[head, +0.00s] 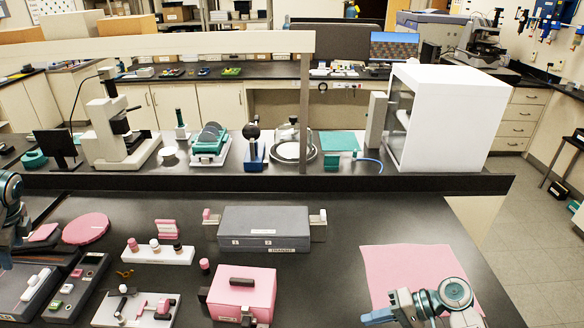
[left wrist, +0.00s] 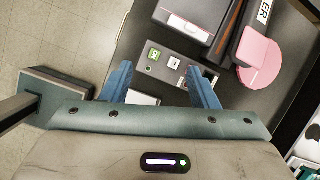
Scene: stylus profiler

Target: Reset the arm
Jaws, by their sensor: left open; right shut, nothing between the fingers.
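My left gripper (left wrist: 158,68) is open, with two blue fingers apart and nothing between them. In the left wrist view it points at a grey control box (left wrist: 165,66) with a small green part and several buttons. That control box (head: 78,287) also shows at the lower left of the head view. A grey unit (head: 28,288) with a white part on top stands beside it; a similar grey body (left wrist: 185,25) shows in the left wrist view. I cannot tell which part is the arm. My right gripper (head: 380,316) is shut and empty, over the bench at lower right.
A pink disc (head: 86,228) lies behind the control box. A white rack (head: 158,254), a pink case (head: 242,292), a grey case (head: 264,229) and a white tray (head: 135,309) stand mid-bench. A pink mat (head: 408,265) lies at right. A raised shelf (head: 400,184) crosses behind.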

